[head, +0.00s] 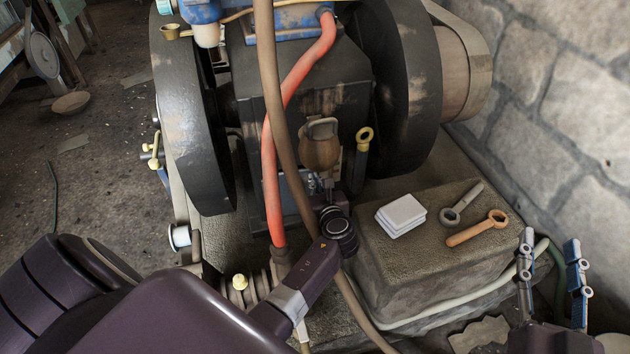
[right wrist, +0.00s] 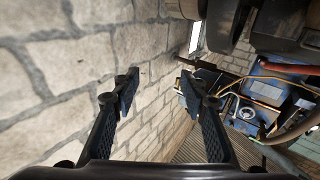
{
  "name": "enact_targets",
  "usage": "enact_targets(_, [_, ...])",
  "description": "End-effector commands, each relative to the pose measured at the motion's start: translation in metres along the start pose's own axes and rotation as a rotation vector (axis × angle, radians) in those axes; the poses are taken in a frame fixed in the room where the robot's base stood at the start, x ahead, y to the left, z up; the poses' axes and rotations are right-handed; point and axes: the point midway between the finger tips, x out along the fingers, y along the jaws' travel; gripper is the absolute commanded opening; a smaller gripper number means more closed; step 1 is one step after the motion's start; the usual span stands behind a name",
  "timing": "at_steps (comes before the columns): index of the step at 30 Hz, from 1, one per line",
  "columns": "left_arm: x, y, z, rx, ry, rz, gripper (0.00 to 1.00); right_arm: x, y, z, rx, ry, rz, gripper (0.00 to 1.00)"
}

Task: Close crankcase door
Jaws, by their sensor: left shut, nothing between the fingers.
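The engine's dark crankcase body (head: 335,100) stands between two big black flywheels in the head view. A brown rounded part with a pale top (head: 320,148) sits on its front. I cannot tell for sure which panel is the door; hoses and my left arm cover part of the lower front. My left gripper (head: 328,185) is shut and empty, close in front of the engine just below the brown part; whether it touches is unclear. My right gripper (head: 552,262) is open and empty at the lower right; the right wrist view (right wrist: 156,95) shows its fingers apart, facing the stone wall.
A red hose (head: 272,180) and a brown hose (head: 275,100) hang across the engine front. A stone block (head: 400,265) to the right carries white cards (head: 401,214) and two wrenches (head: 477,228). A stone wall (head: 560,90) bounds the right side. Open floor (head: 110,140) lies left.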

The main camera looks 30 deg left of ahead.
Motion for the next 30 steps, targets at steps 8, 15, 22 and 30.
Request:
enact_targets(8, [0.018, -0.002, 0.007, -0.023, -0.003, 0.071, 0.00, 0.000, -0.001, -0.013, 0.002, 0.062, -0.001, 0.40])
enact_targets(15, [0.021, 0.000, 0.012, -0.025, -0.010, 0.077, 0.00, 0.000, -0.001, -0.015, 0.002, 0.069, -0.002, 0.40])
enact_targets(22, [0.018, -0.001, 0.013, -0.026, -0.012, 0.076, 0.00, 0.002, -0.002, -0.015, 0.001, 0.068, -0.006, 0.40])
enact_targets(30, [-0.020, -0.005, 0.009, -0.026, -0.006, 0.073, 0.00, 0.001, -0.002, -0.015, 0.001, 0.067, -0.004, 0.40])
